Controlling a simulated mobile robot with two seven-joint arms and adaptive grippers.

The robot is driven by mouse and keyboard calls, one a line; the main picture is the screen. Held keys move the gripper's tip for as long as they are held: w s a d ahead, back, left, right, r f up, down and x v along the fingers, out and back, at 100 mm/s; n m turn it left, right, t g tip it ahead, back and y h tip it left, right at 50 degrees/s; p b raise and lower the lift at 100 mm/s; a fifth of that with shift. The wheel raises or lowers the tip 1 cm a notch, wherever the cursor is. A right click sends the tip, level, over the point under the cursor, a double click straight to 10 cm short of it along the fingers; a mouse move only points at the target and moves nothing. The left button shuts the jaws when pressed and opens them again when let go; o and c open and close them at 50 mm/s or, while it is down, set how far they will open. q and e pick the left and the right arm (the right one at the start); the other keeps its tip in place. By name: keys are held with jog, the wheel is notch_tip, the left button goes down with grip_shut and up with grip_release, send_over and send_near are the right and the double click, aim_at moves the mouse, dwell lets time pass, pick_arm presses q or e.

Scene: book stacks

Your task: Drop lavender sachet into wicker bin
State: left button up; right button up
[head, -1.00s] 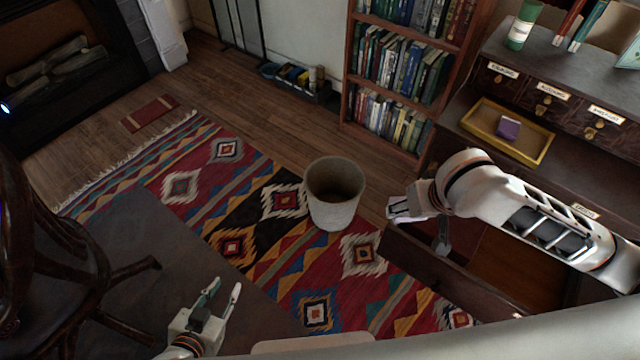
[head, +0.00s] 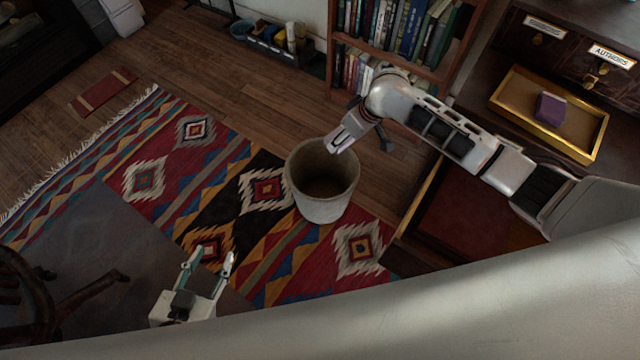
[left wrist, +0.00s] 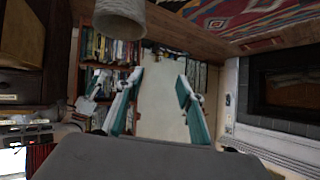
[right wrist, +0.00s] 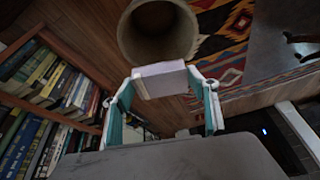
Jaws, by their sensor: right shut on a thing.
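The wicker bin (head: 322,208) stands on the patterned rug, its mouth open upward and its inside dark and empty as far as I see. My right gripper (head: 338,142) is at the bin's far rim in the head view. In the right wrist view it is shut on a pale, whitish-lavender block, the sachet (right wrist: 160,80), held between both fingertips, with the bin (right wrist: 158,50) just beyond it. My left gripper (head: 210,258) is open and empty, low at the left front, apart from the bin. It also shows open in the left wrist view (left wrist: 155,82).
A purple block (head: 550,109) lies in a yellow tray (head: 507,96) on the drawer desk at right. An open drawer (head: 405,215) juts out below it, right of the bin. A bookcase (head: 400,60) stands behind. The rug (head: 215,215) left of the bin is clear.

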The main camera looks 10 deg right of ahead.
jog(key=w+a+f+n+b, duration=0.1)
jog(key=w+f+b, duration=0.1)
jog(key=f, duration=0.7)
jog(key=w+a+f+n+b, duration=0.1)
jog(key=w+f+b, duration=0.2)
jog(key=f, duration=0.6)
jog(key=shift+n+y+b, duration=0.3)
jog(key=shift+n+b, duration=0.1)
jog(key=shift+b, duration=0.55)
jog(key=o, duration=1)
jog(key=shift+r, duration=0.1)
pick_arm(q)
jog(key=d, duration=0.2)
jog(key=w+d+n+h, duration=0.1)
jog(key=shift+d+f, duration=0.2)
jog(key=shift+d, duration=0.15)
pick_arm(e)
jog(key=shift+o, duration=0.4)
pick_arm(q)
jog(key=shift+s, duration=0.1)
pick_arm(e)
jog(key=v, duration=1.2)
jog(key=shift+w, duration=0.15)
pick_arm(q)
jog(key=shift+f, duration=0.1)
